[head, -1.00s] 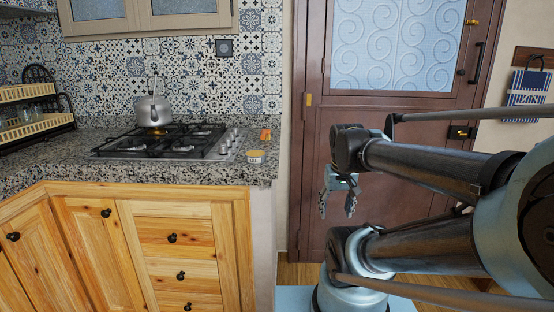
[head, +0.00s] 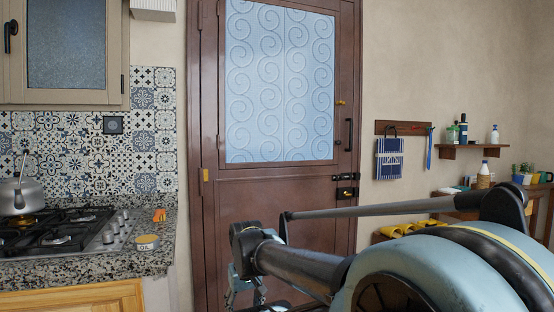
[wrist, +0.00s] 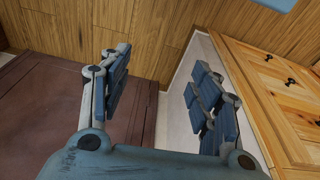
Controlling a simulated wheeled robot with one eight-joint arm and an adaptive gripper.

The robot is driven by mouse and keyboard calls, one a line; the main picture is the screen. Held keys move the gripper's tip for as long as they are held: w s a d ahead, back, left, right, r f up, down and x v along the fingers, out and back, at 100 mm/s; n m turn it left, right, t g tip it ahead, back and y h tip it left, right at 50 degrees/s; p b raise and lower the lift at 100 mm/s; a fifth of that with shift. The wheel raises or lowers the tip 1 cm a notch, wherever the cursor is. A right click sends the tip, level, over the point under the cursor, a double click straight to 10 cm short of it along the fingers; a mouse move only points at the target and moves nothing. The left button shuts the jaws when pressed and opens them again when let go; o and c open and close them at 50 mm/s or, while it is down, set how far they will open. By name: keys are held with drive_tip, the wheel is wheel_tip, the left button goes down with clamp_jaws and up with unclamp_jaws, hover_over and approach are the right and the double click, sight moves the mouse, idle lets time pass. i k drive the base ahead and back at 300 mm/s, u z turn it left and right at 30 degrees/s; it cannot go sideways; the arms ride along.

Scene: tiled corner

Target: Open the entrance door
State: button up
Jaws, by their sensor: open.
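The entrance door (head: 215,230) is brown with a pale blue swirl-patterned glass pane (head: 280,90). It stands shut in its frame in the head view. A dark vertical handle (head: 349,134) and a brass-and-black latch (head: 346,192) sit on its right side, with hinges on the left. My gripper (head: 247,290) is low in front of the door, left of and below the handle, apart from it. In the wrist view my gripper (wrist: 155,95) is open and empty, its two fingers wide apart over the floor. The lower door panel is partly hidden by my arm.
A wall rack (head: 400,128) with a blue cloth (head: 389,160), shelf (head: 470,148) and side table (head: 528,190) are right of the door.

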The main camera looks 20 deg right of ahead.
sight(230, 196)
drive_tip(key=z, duration=1.25)
drive_tip(key=i, duration=0.4)
